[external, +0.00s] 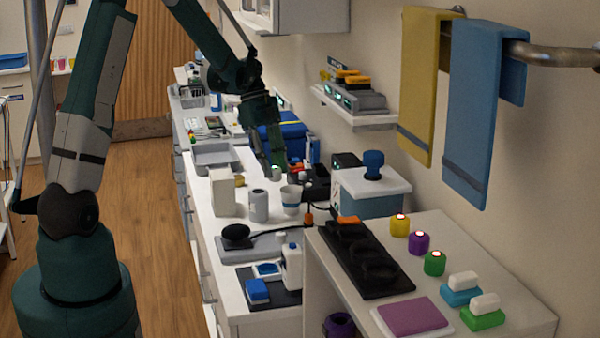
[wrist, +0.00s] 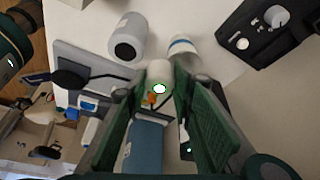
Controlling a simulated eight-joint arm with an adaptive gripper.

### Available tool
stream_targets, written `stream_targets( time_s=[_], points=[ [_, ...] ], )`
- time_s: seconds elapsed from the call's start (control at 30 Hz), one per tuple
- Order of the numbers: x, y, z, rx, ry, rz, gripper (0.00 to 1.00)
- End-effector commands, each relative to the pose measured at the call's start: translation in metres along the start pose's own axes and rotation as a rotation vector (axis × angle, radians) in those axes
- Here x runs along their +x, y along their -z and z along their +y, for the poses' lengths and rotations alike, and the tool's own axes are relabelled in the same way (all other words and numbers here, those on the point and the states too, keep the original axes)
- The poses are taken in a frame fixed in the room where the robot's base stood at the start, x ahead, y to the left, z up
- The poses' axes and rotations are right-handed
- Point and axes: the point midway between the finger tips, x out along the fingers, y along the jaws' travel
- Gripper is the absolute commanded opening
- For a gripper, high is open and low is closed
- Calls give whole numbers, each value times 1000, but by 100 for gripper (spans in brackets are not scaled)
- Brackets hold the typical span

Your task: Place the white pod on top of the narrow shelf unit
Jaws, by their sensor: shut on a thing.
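The white pod (wrist: 159,75), with a glowing spot on top, sits between the green fingers of my gripper (wrist: 161,90) in the wrist view. In the external view my gripper (external: 275,160) is over the back part of the white counter, shut on the pod (external: 276,171), which shows only as a small pale patch. A white shelf unit (external: 480,262) with an open front stands at the near right, right of the gripper. Yellow (external: 399,225), purple (external: 418,243) and green (external: 434,263) pods stand on its top.
The unit's top also bears a black tray (external: 365,262), a purple pad (external: 412,315) and two white-topped blocks. A grey canister (external: 259,206), a white cup (external: 291,200) and a white box (external: 222,192) stand below the gripper. Towels hang at the right wall.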

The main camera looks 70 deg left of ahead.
Motion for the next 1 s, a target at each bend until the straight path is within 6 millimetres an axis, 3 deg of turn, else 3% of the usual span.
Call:
stream_targets(
  time_s=[0.5,1.0],
  points=[
    [11,153,45,-37,15,1,13],
    [21,273,117,-81,33,2,13]
  ],
)
